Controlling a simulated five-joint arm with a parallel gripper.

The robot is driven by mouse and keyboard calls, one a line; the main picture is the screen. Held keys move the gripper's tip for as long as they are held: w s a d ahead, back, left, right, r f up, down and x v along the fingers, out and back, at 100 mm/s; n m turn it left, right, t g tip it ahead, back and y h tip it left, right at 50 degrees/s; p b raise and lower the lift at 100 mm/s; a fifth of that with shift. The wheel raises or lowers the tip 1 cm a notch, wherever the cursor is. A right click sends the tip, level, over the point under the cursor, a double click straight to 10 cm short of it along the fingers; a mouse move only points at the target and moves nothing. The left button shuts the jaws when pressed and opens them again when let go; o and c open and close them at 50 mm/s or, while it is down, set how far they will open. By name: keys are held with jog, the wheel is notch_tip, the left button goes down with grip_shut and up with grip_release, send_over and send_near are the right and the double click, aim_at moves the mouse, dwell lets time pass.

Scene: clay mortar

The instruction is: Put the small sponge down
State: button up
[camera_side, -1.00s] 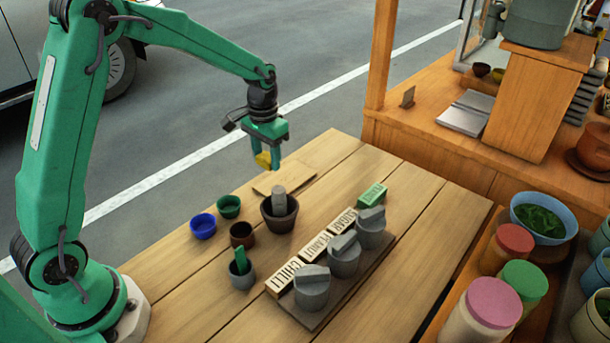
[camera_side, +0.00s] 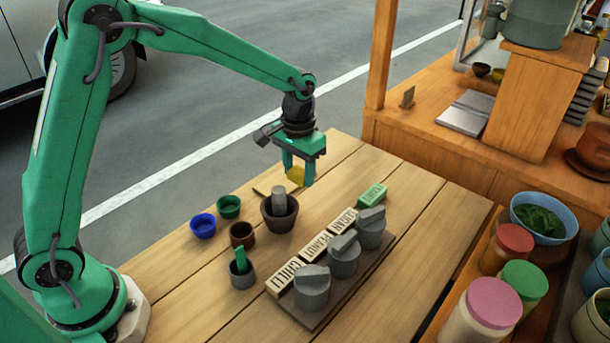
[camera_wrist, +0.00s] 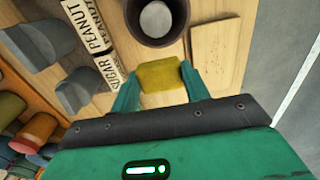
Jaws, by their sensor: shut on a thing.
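The small yellow sponge (camera_side: 296,175) is between the fingers of my gripper (camera_side: 298,178), which is shut on it. My gripper holds it above the wooden table, just behind and to the right of the clay mortar (camera_side: 279,222) in the side view. A grey pestle (camera_side: 278,198) stands in the mortar. In the wrist view the sponge (camera_wrist: 160,76) sits between the green fingertips, with the mortar (camera_wrist: 158,30) beyond it. A thin pale board (camera_wrist: 212,50) lies on the table beneath my gripper and is mostly hidden in the side view.
A blue cup (camera_side: 203,226), green cup (camera_side: 229,206), brown cup (camera_side: 242,235) and grey cup with a green tool (camera_side: 242,275) stand left of the mortar. Front-left table planks are clear.

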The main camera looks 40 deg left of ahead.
jog(key=s+d+r, duration=0.1)
jog(key=s+d, duration=0.1)
jog(key=d, duration=0.8)
send_over(315, 203)
notch_tip(315, 203, down, 7)
jog(key=shift+f, duration=0.1)
jog(key=shift+f, duration=1.95)
jog(key=shift+f, duration=0.1)
jog(key=o, duration=1)
jog(key=shift+o, duration=0.2)
